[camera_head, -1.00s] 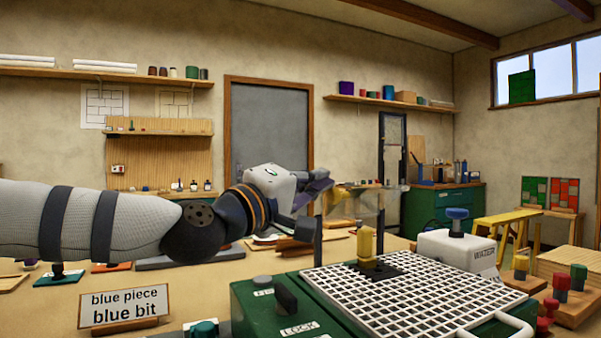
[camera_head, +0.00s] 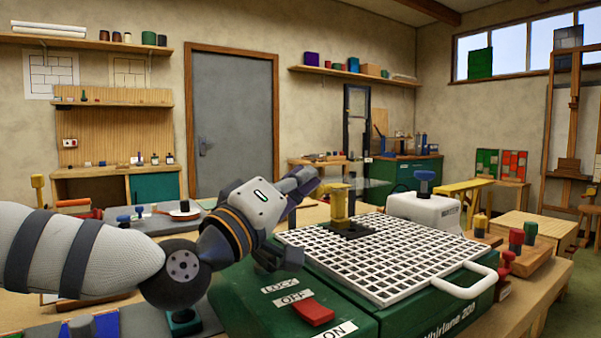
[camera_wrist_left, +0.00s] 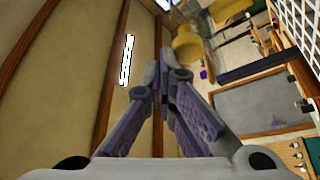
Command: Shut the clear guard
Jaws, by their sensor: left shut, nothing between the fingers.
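The clear guard belongs to the green grinder (camera_head: 350,318), but its see-through panel cannot be made out with certainty now, so I cannot tell its angle. A yellow grinding piece (camera_head: 340,205) stands at the back of the white grid top (camera_head: 375,260). My left gripper (camera_head: 306,183) is shut and empty. It is raised above the grinder's back left, left of the yellow piece. In the left wrist view, its fingers (camera_wrist_left: 166,65) meet, and part of the white grid (camera_wrist_left: 304,30) shows at the upper right. My right gripper is out of view.
A red switch (camera_head: 314,311) sits by the LOCK, OFF and ON labels at the grinder's front left. A white water tank (camera_head: 425,210) with a blue knob stands behind the grid. A white handle (camera_head: 480,285) juts from the right front. Colored knobs on a wooden block (camera_head: 535,253) stand farther right.

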